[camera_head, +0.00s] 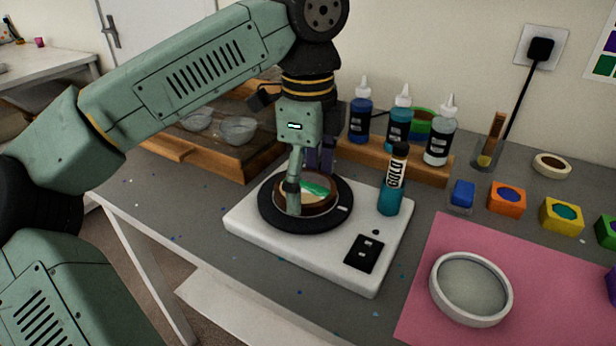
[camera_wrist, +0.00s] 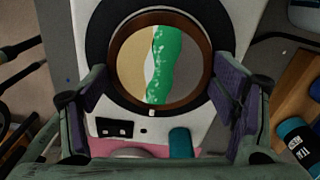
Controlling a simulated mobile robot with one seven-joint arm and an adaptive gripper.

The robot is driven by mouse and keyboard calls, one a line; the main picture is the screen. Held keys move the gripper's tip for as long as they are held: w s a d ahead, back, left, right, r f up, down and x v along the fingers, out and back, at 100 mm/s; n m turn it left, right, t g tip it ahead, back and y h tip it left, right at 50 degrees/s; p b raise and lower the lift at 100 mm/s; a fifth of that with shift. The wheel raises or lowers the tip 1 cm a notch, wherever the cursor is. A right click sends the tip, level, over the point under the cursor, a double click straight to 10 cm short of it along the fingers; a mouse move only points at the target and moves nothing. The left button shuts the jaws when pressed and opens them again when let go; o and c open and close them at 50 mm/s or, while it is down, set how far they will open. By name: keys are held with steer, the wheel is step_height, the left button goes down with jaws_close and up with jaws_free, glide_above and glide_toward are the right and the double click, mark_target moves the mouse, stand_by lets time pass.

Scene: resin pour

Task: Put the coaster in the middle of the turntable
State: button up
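The coaster (camera_wrist: 132,68) is round, with a brown rim and a tan, white, green and grey face. It lies flat, apparently on the turntable's black disc (camera_head: 265,211), and looks roughly centred on it. It also shows in the head view (camera_head: 318,187). The disc also shows around it in the wrist view (camera_wrist: 97,20). My gripper (camera_head: 305,190) points down over the coaster. In the wrist view my gripper's two fingers (camera_wrist: 160,88) stand at opposite sides of the rim. I cannot tell whether the pads press on it. One finger hides part of the rim in the head view.
The turntable's white base (camera_head: 250,232) has a black switch panel. A teal GOLD bottle (camera_head: 391,190) stands close at the disc's right. Dropper bottles (camera_head: 437,140) stand in a wooden rack behind. A pink mat (camera_head: 430,290) with a white ring (camera_head: 440,290) lies at the front right.

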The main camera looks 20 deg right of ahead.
mark_target(308, 187)
steer(key=o, duration=0.4)
steer(key=shift+r, duration=0.1)
step_height(308, 187, up, 12)
steer(key=shift+r+p, duration=0.15)
steer(key=shift+p, duration=0.75)
